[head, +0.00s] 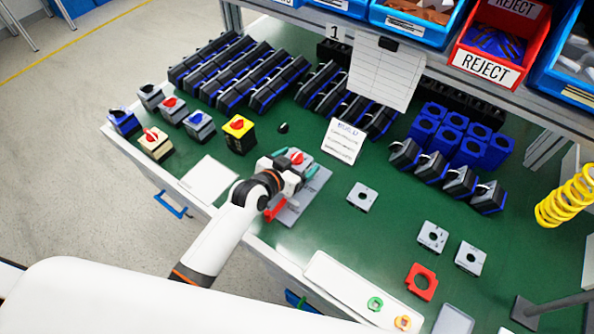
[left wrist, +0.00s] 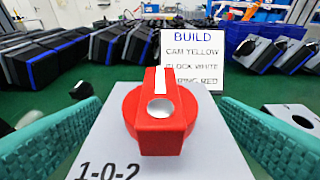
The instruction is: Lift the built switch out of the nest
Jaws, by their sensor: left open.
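The built switch has a red knob (head: 297,157) with a white pointer bar. In the left wrist view the red knob (left wrist: 160,112) stands upright on a light grey plate (left wrist: 205,150) marked 1-0-2. My left gripper (head: 292,171) is at the switch, with teal fingers on both sides. The left wrist view shows the fingers spread to the left and right of the plate; contact is not clear. The switch's lower body is hidden. My right gripper is not in view.
A BUILD card (head: 343,140) stands just behind the switch; it also shows in the left wrist view (left wrist: 208,63). A yellow switch box (head: 239,134) and several other switches stand to the left. A grey plate (head: 362,196) lies to the right, with free green mat around it.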

